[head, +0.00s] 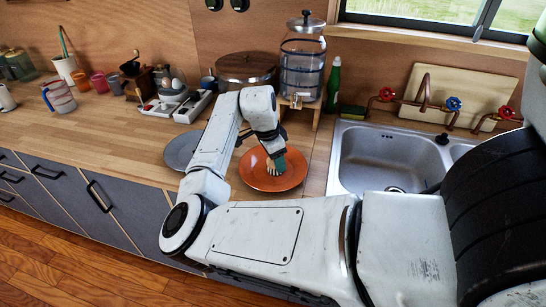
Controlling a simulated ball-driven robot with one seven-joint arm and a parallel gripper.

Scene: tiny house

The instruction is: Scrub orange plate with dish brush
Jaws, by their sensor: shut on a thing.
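The orange plate (263,183) lies on the wooden counter, just left of the sink. My gripper (274,158) points down over the plate, its fingers mostly hidden by the wrist. It is shut on a dish brush (276,168), whose pale bristle end shows just below the fingers at the middle of the plate. The bristles look to be at the plate's surface, but I cannot tell for sure whether they touch.
A grey plate (181,151) lies left of the orange plate, partly behind my arm. The steel sink (385,158) is to the right. A glass dispenser (303,66), a large pot (246,68) and a green bottle (334,82) stand behind. The counter's far left front is clear.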

